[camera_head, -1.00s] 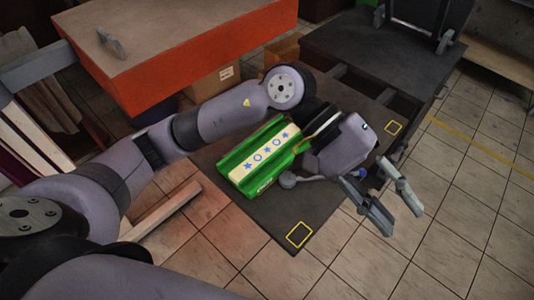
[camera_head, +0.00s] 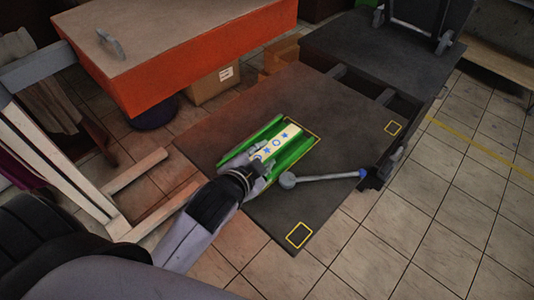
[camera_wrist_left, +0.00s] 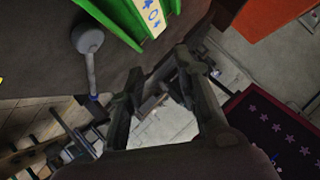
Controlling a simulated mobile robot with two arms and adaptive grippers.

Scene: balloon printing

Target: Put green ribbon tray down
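The green ribbon tray (camera_head: 294,150), with a cream strip of blue stars and rings, lies on the dark table (camera_head: 235,115). A yellow outline shows along its far right edges. My left gripper (camera_head: 258,165) overlaps the tray's near left end in the head view and hides part of it. In the left wrist view the fingers (camera_wrist_left: 158,72) are spread with nothing between them. The tray's green side (camera_wrist_left: 125,18) shows beyond them, apart from the fingertips. My right gripper is out of view.
A grey lever (camera_head: 325,178) with a round end and blue tip lies just right of the tray. An empty yellow outline (camera_head: 299,235) marks the table's near corner. An orange-sided box (camera_head: 190,60) stands at the upper left, above cardboard boxes (camera_head: 212,85).

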